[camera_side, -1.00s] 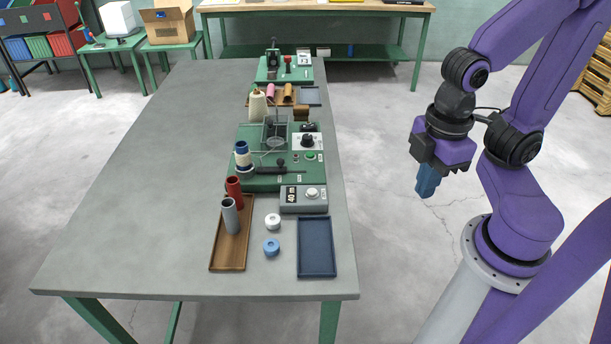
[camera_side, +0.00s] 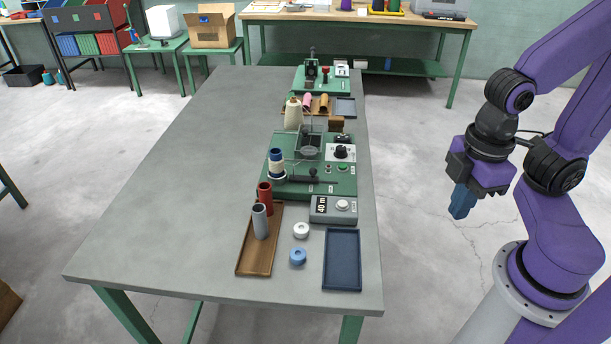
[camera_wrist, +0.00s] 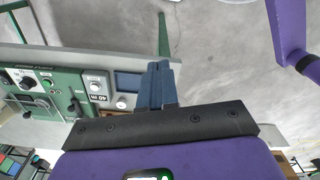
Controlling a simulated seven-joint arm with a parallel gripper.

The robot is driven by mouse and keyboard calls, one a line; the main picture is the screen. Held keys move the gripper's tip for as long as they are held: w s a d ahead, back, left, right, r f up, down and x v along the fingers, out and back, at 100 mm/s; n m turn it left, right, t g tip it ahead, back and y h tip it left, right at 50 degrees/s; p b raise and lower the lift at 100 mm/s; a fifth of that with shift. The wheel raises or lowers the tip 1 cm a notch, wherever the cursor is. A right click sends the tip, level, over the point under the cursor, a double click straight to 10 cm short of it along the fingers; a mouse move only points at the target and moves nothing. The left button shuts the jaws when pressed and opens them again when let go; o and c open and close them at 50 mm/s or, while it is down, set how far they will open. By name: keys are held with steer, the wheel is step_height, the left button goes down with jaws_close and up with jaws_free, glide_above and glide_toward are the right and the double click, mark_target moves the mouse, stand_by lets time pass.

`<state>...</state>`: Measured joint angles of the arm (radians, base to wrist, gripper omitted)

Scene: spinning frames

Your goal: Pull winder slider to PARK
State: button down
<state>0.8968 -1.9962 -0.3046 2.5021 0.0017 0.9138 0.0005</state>
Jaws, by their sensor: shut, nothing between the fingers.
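The green winder (camera_side: 325,180) stands on the grey table. Its slider (camera_side: 314,176) is a dark lever with a black knob along the front of the green base. A winder and dark levers also show at the left of the wrist view (camera_wrist: 55,80). The PARK marking is too small to read. My gripper (camera_side: 460,212) is off the table's right side, over the floor, clear of the winder. Its blue fingers (camera_wrist: 158,84) are together and empty.
A grey counter box (camera_side: 334,210), a blue tray (camera_side: 342,260), a wooden tray (camera_side: 246,262) with red and grey tubes, and white and blue round pieces stand nearer. A second green machine (camera_side: 335,84) is at the far end. The table's left half is bare.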

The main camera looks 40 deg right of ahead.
steer(key=c, duration=1.2)
jaws_free()
steer(key=shift+w+a, duration=0.1)
steer(key=shift+o, duration=1.1)
steer(key=w+a+r+m, duration=0.2)
steer(key=w+a+m, duration=0.1)
steer(key=w, duration=0.6)
steer(key=shift+a+r+m+g, duration=0.3)
steer(key=shift+a+m, duration=0.1)
steer(key=shift+a, duration=0.1)
steer(key=m+y, duration=0.3)
steer(key=m, duration=0.6)
glide_above(314, 168)
steer(key=d, duration=0.5)
steer(key=x, duration=1.6)
steer(key=shift+w+f, duration=0.35)
